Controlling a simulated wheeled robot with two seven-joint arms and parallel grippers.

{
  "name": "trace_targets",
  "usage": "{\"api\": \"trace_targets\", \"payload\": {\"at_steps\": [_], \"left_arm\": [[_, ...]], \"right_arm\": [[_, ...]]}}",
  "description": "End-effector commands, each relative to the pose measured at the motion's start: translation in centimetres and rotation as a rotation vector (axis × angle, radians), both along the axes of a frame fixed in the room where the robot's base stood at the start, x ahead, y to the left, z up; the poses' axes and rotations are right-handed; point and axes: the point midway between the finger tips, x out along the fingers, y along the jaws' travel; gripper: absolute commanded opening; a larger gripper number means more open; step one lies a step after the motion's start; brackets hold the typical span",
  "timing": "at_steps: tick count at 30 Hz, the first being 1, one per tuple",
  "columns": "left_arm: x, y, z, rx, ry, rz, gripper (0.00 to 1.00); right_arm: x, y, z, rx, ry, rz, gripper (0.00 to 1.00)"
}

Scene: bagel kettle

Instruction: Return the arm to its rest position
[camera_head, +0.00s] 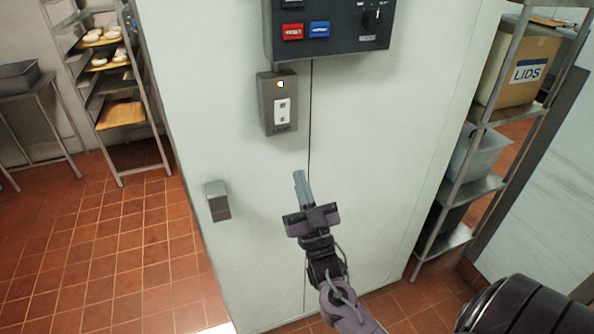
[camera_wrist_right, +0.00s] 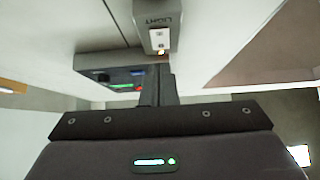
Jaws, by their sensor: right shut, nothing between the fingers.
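My right gripper (camera_head: 301,187) is shut and empty in the head view. It is in front of the pale wall panel, below the grey light switch box (camera_head: 280,103). A small lamp glows at the top of that box. In the right wrist view the shut fingers of my right gripper (camera_wrist_right: 160,82) point toward the light switch box (camera_wrist_right: 157,28), with a gap that I cannot judge exactly. My left gripper is in neither view.
A dark control panel (camera_head: 330,25) with red and blue buttons is above the switch. A small grey box (camera_head: 217,201) sticks out at the left. A shelf rack (camera_head: 470,190) with a LIDS carton (camera_head: 520,68) stands right; a tray rack (camera_head: 122,113) stands left. Floor at left is clear.

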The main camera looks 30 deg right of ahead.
Motion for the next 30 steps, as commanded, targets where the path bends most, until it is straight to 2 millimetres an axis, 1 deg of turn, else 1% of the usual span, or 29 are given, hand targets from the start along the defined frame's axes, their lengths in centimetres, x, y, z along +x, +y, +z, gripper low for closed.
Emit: {"api": "trace_targets", "payload": {"at_steps": [1, 4, 9, 11, 22, 24, 26, 27, 29, 30], "left_arm": [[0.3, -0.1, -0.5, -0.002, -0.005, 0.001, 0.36], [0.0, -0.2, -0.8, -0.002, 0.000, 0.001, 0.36], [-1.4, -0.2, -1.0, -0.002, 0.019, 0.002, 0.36], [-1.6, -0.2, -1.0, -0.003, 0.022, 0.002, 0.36], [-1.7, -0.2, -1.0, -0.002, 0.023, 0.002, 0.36], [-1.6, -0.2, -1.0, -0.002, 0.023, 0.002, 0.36], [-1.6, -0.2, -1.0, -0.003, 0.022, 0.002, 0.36], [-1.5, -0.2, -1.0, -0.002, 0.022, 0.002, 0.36], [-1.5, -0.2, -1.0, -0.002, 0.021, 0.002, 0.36], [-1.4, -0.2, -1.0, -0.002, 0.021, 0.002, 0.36]], "right_arm": [[-0.4, 0.1, -0.9, 0.000, 0.002, 0.000, 0.00], [-0.9, 0.2, -1.3, 0.000, 0.000, 0.000, 0.00], [-1.1, 0.3, -1.4, 0.000, -0.002, 0.000, 0.00], [-1.2, 0.3, -1.4, 0.000, -0.001, 0.000, 0.00], [-1.1, 0.3, -1.4, 0.000, -0.001, 0.000, 0.00], [-1.0, 0.3, -1.7, 0.001, 0.007, 0.001, 0.00], [-0.7, 0.3, -2.7, 0.004, 0.034, 0.003, 0.00], [-0.4, 0.4, -3.8, 0.009, 0.066, 0.006, 0.00], [0.2, 0.6, -6.4, 0.016, 0.138, 0.012, 0.00], [0.7, 0.8, -8.7, 0.023, 0.202, 0.016, 0.00]]}}
